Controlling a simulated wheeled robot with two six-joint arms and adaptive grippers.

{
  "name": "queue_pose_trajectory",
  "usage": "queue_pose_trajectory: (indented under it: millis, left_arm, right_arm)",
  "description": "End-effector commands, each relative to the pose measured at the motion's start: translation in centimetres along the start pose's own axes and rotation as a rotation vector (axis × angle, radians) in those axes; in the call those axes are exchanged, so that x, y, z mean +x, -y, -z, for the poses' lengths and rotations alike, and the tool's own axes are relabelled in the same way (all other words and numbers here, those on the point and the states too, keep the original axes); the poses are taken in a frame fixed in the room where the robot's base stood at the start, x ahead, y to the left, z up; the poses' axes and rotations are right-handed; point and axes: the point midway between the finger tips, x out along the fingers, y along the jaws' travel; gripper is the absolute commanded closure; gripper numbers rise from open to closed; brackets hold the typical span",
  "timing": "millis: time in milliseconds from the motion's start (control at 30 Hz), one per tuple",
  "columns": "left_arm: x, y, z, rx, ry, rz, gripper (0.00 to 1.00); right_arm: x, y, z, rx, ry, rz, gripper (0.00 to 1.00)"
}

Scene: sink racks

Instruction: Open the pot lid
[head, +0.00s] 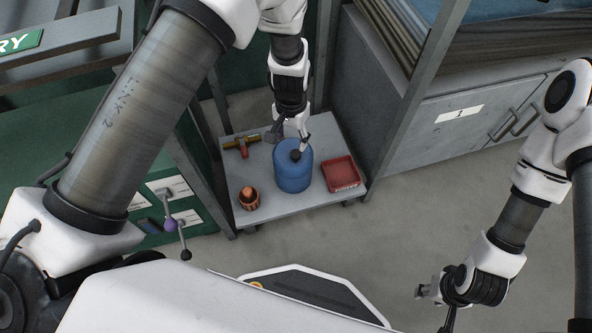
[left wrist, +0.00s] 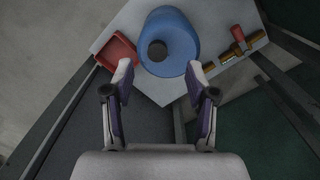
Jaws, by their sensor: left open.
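A blue pot (head: 292,178) stands upright on a small grey table. Its blue lid (left wrist: 180,42) has a dark round knob (left wrist: 157,51) on top, and the lid looks seated on the pot. My left gripper (head: 304,143) is above and beside the lid at the pot's far side. In the left wrist view its open fingers (left wrist: 160,72) point toward the knob, with nothing between them. The head view partly hides the lid behind a finger. My right gripper (head: 434,304) hangs at the lower right, far from the pot, its fingers apart and empty.
On the table (head: 315,199) are a red tray (head: 341,174) right of the pot, an orange-brown cup (head: 249,199) at front left, and a brass valve-like fitting (head: 242,146) at back left. Metal posts (head: 411,95) and grey cabinets (head: 470,125) stand nearby. Floor at right is clear.

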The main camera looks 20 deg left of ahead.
Motion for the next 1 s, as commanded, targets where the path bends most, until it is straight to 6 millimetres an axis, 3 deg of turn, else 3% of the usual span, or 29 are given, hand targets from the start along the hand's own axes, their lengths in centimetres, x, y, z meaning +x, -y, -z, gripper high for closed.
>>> queue_pose_trajectory:
  millis: [33,233,600,900,1000]
  left_arm:
    - [1.5,-0.2,1.0,0.007,-0.02,0.004,0.43]
    - [1.7,-0.5,1.8,0.014,-0.038,0.008,0.43]
    - [8.1,-0.4,2.0,0.012,-0.037,0.008,0.43]
    - [8.4,-0.3,2.0,0.013,-0.038,0.009,0.43]
    - [8.4,-0.3,2.0,0.013,-0.038,0.009,0.78]
  right_arm:
    - [2.3,0.0,0.0,0.0,-0.001,0.0,0.6]
    - [2.7,0.0,0.1,0.0,-0.002,0.0,0.6]
    - [5.4,0.0,0.1,0.0,-0.002,0.0,0.6]
    - [5.4,0.0,0.1,0.0,-0.002,0.0,0.6]
    - [5.4,0.0,0.1,0.0,-0.001,0.0,0.6]
